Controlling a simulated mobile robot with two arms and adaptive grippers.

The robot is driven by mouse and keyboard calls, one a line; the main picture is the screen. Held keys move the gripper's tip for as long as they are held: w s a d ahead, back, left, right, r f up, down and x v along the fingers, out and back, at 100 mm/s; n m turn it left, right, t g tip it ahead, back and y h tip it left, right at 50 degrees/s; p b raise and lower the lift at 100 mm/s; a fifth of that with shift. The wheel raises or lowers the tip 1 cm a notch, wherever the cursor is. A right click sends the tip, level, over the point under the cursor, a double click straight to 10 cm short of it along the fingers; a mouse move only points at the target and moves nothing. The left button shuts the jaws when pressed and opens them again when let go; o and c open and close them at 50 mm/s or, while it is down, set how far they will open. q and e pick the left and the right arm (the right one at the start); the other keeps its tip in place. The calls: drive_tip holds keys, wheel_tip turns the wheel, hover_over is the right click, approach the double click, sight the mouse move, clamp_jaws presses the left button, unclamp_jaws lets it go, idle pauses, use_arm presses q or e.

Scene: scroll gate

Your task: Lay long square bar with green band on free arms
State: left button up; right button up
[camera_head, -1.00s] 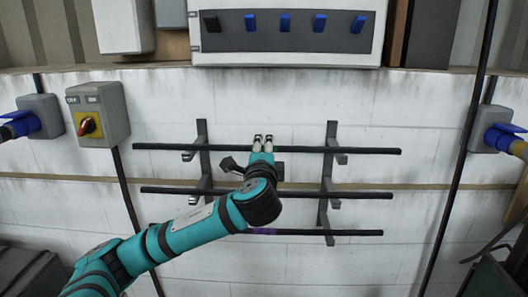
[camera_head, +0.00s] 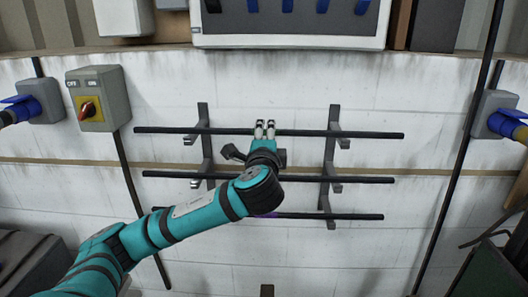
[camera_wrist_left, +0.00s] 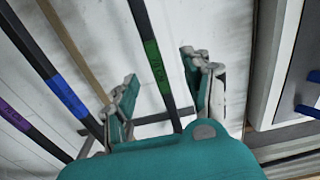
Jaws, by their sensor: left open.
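The bar with the green band is the top dark bar (camera_head: 360,134) on a wall rack (camera_head: 331,155). Its green band (camera_wrist_left: 155,65) shows in the left wrist view. My left gripper (camera_head: 265,127) is at this bar's middle, open, with one finger on each side of the bar; in the left wrist view the gripper (camera_wrist_left: 160,75) shows a gap around it. The bar appears to lie on the top arms. Below it are a middle bar (camera_head: 360,180), with a blue band (camera_wrist_left: 68,97), and a lower bar (camera_head: 350,217), with a purple band (camera_wrist_left: 14,117). My arm hides parts of both.
A grey box with a red switch (camera_head: 98,100) is at the left. Plugs and sockets (camera_head: 495,115) are at the right. The wall between rack and right cable is clear.

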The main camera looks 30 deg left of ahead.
use_arm(q)
drive_tip(key=p+v, duration=0.1)
drive_tip(key=v, duration=1.1)
drive_tip(key=shift+p, duration=0.4)
idle(0.7)
